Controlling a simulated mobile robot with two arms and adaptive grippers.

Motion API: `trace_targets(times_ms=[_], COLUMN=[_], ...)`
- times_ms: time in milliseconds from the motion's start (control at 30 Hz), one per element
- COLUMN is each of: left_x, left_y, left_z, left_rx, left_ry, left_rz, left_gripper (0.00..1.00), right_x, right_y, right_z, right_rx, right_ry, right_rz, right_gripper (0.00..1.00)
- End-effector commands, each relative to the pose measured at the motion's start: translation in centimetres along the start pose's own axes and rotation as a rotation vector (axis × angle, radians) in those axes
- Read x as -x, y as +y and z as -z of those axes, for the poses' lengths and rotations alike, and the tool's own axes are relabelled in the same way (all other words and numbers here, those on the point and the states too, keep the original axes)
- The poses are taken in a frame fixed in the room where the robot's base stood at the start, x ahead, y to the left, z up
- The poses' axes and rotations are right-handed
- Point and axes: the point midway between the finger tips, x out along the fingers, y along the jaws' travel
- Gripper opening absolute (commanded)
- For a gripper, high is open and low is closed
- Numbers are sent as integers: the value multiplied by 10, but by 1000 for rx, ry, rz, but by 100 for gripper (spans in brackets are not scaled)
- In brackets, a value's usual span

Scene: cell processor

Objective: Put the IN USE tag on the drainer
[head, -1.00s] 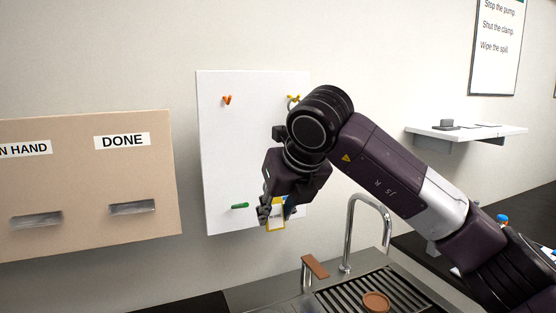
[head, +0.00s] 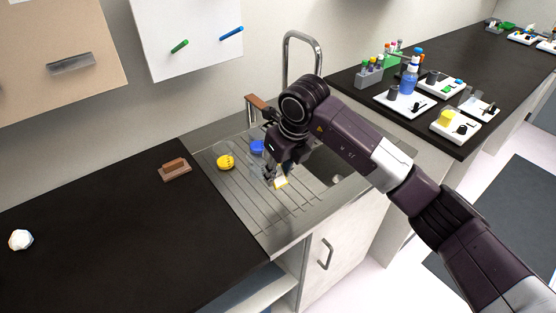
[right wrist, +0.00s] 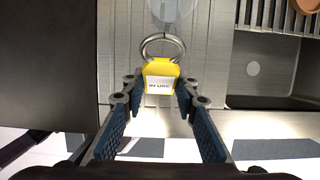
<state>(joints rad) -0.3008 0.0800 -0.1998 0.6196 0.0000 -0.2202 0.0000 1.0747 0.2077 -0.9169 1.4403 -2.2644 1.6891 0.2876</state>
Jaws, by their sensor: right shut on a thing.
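The IN USE tag (right wrist: 160,78), yellow with a white label and a metal ring, is between the fingertips of my right gripper (right wrist: 160,92). In the head view the tag (head: 281,183) hangs at the tips of my right gripper (head: 272,176), which is shut on it. The gripper is over the drainer (head: 262,212), the ribbed steel board left of the sink basin. The drainer also shows behind the tag in the right wrist view (right wrist: 205,65). I cannot tell the exact gap between tag and drainer. My left gripper is not in view.
A yellow object (head: 226,162) and a blue object (head: 257,146) stand on the drainer's back part. The tap (head: 288,60) rises behind. A brown block on a base (head: 174,170) sits on the black counter (head: 110,240). The drainer's front is clear.

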Motion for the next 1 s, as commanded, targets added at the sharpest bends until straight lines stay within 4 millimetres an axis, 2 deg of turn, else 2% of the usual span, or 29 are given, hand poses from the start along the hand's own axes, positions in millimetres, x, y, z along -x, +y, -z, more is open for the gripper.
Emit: trace_targets(times_ms=[500,667,933,967,1000], left_x=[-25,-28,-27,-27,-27], left_y=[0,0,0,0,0], left_z=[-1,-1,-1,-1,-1], left_rx=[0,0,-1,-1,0], left_ry=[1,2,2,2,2], left_rz=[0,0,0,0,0], left_gripper=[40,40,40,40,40], right_x=[-47,-54,-54,-54,-54], right_y=[0,0,0,0,0], right_z=[15,17,17,17,17], right_rx=[-2,-1,-1,-1,-1], right_ry=[1,0,0,0,0], right_rz=[-1,-1,0,0,0], right_gripper=[0,0,0,30,35])
